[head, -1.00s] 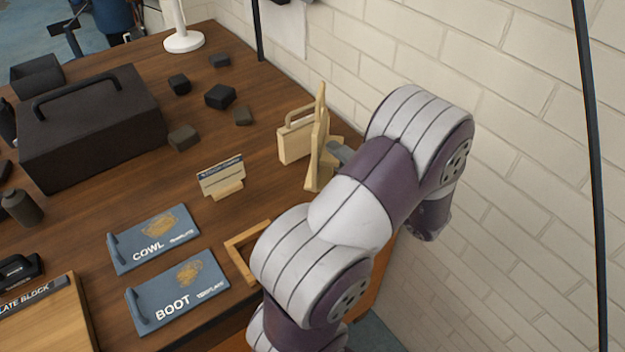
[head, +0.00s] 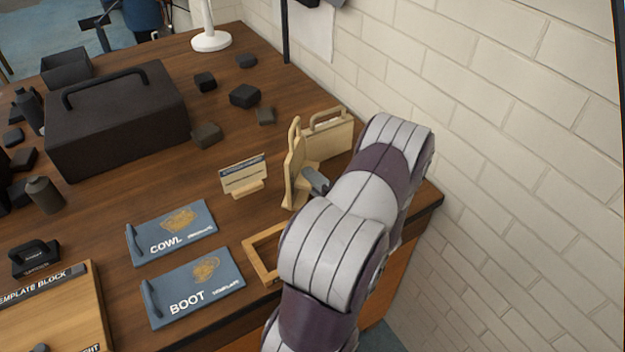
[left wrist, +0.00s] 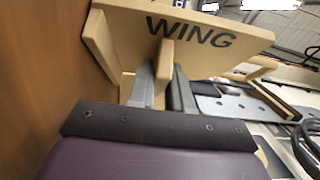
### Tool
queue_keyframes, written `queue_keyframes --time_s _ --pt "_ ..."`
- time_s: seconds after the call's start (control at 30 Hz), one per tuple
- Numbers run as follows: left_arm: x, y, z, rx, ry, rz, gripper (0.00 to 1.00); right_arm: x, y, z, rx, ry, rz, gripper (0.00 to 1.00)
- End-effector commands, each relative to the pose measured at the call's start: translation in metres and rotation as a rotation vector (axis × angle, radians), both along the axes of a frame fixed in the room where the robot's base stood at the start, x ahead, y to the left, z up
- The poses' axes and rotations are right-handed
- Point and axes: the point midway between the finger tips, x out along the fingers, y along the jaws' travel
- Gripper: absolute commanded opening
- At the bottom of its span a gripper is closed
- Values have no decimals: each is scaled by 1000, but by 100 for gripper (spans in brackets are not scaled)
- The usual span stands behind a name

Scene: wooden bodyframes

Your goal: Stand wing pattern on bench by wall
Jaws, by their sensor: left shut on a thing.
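The wing pattern (head: 293,172) is a pale wooden piece near the bench's wall side in the head view. It looks roughly upright; whether its foot touches the bench I cannot tell. The left wrist view shows its panel marked WING (left wrist: 140,35). My left gripper (head: 312,179) is shut on the raised wooden rib of the pattern; the grey fingers (left wrist: 162,85) also show in the left wrist view. The bench (head: 213,160) is dark brown wood. A second pale pattern with a handle (head: 330,142) stands just behind, nearer the wall. My right gripper is out of view.
A small sign card (head: 244,175) stands left of the wing pattern. An open wooden frame (head: 262,246) and the blue COWL (head: 172,232) and BOOT (head: 195,288) templates lie in front. Dark blocks (head: 245,96) lie farther back. The brick wall (head: 490,120) is close at right.

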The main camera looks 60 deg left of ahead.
Motion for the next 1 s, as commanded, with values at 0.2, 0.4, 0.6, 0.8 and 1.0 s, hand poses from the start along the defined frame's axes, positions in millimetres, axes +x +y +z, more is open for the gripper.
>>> queue_keyframes --time_s 0.2,0.4,0.6,0.8,1.0 --pt "0 0 -2 0 0 0 45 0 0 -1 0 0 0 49" --pt "0 0 -1 0 0 0 45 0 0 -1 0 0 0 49" --pt "3 -17 0 -1 0 -4 45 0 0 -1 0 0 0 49" --pt "9 -64 0 1 0 -8 45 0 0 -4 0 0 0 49" --pt "14 -105 0 1 -1 -5 45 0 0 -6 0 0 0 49"
